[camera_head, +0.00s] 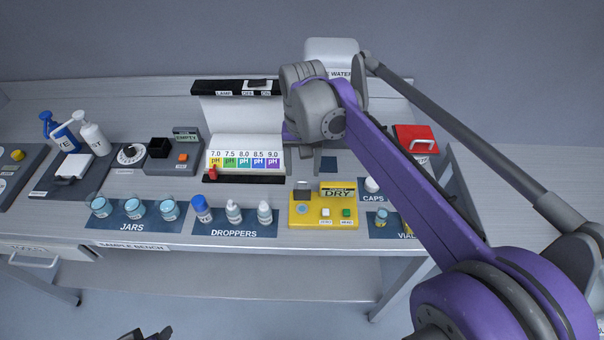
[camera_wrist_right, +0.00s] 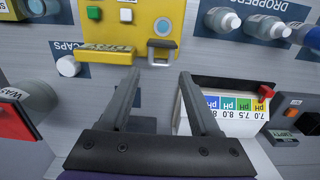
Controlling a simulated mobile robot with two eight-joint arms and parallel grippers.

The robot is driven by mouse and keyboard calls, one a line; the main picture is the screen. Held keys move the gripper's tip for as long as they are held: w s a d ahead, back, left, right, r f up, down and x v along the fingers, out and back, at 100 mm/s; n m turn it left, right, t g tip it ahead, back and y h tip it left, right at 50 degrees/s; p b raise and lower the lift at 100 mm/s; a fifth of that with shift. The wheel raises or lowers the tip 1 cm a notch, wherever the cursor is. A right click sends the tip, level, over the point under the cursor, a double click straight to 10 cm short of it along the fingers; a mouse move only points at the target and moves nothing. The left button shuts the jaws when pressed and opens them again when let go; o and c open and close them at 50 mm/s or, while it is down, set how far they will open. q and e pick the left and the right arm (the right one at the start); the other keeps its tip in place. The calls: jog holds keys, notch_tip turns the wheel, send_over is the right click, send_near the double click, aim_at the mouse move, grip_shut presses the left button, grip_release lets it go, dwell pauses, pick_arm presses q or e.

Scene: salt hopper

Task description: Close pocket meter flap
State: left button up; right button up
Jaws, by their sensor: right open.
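The yellow pocket meter (camera_head: 325,220) lies near the front of the bench, with a green display reading DRY. Its small grey flap (camera_head: 302,194) stands open at the back left, behind the round well (camera_head: 302,209). In the right wrist view the flap (camera_wrist_right: 161,48) is at the edge of the yellow meter (camera_wrist_right: 112,32). My right gripper (camera_wrist_right: 160,74) is open and empty, with the flap just beyond and between its fingertips. In the head view the right wrist hides much of this gripper. A dark piece of my left gripper (camera_head: 147,334) shows at the bottom edge; its jaws are unclear.
The pH chart stand (camera_head: 244,140) is close by the right gripper. Droppers (camera_head: 234,211) stand left of the meter, caps (camera_head: 372,185) and vials (camera_head: 381,217) right of it. The front bench edge is clear.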

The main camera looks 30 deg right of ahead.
jog(key=shift+f, duration=1.6)
grip_shut()
